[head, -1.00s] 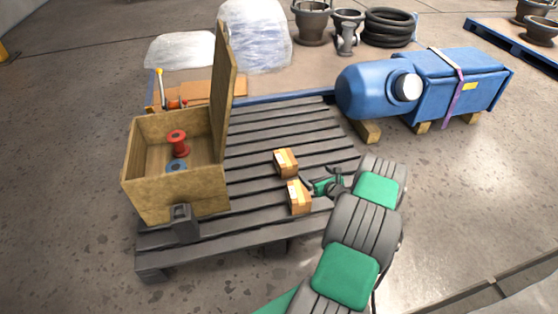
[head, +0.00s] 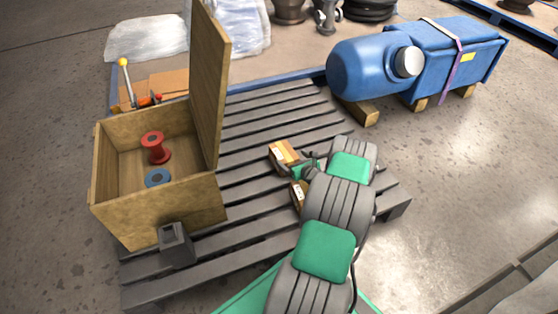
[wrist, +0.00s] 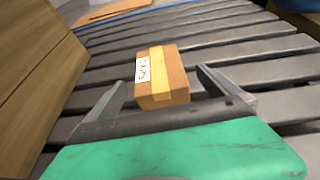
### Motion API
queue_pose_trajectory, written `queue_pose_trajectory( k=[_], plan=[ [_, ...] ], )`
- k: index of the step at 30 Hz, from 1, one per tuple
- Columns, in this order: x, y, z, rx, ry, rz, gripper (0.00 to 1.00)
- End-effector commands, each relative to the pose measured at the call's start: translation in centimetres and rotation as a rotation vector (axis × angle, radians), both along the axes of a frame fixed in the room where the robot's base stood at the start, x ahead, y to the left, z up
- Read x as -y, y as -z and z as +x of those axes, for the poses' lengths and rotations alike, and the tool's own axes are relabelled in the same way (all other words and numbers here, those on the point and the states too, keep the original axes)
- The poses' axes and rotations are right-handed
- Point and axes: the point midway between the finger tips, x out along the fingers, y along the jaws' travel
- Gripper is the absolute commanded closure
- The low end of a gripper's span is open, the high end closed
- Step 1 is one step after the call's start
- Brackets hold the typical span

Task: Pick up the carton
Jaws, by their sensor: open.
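Two small brown cartons stand on the dark pallet. The far carton (head: 283,151) has a tan tape strip and a white label. The near carton (head: 297,196) is mostly hidden behind my arm. My gripper (head: 295,164) is open beside the far carton, at its near right side. In the wrist view one carton (wrist: 162,76) sits between the two spread fingers of my gripper (wrist: 160,88), just ahead of the palm.
The dark slatted pallet (head: 262,118) carries an open wooden box (head: 150,205) at left, its lid (head: 210,80) raised. Inside are a red spool (head: 155,148) and a blue ring (head: 157,177). A blue tank (head: 365,68) lies behind at right.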

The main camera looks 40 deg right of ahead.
Motion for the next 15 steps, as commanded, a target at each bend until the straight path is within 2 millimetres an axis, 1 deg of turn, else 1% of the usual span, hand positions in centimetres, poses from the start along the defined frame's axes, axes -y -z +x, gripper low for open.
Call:
queue_pose_trajectory(
  k=[2, 8, 12, 15],
  plan=[
    [0.2, 0.7, 0.3, 0.000, 0.000, -0.002, 0.00],
    [0.6, 1.9, 2.7, 0.000, 0.000, -0.003, 0.00],
    [0.8, 3.2, 5.0, 0.001, -0.002, -0.004, 0.00],
    [1.1, 3.6, 6.5, 0.002, -0.001, -0.002, 0.00]
  ],
)
